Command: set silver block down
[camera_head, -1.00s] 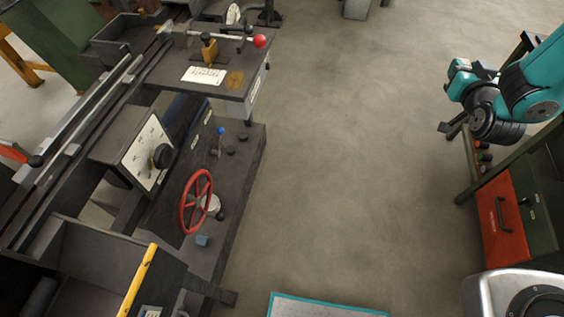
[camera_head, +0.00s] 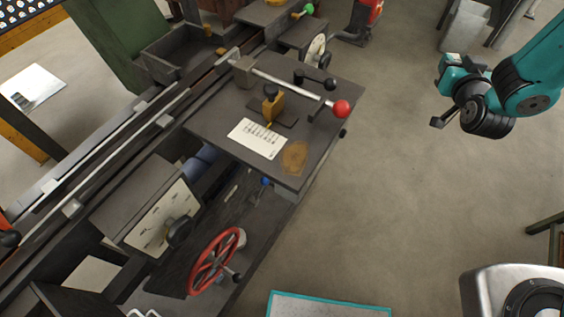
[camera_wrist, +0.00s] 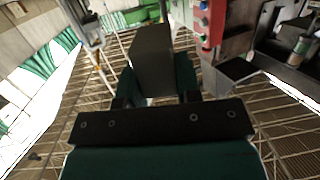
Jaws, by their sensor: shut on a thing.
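My gripper (camera_wrist: 150,88) is shut on a dark grey block, the silver block (camera_wrist: 152,58), which stands out between the fingers in the wrist view. In the head view my gripper (camera_head: 441,96) is at the right, raised over open floor and well apart from the machine. The block cannot be made out in the head view.
A red handwheel (camera_head: 216,262) juts out below. Bare floor (camera_head: 380,200) lies between machine and arm.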

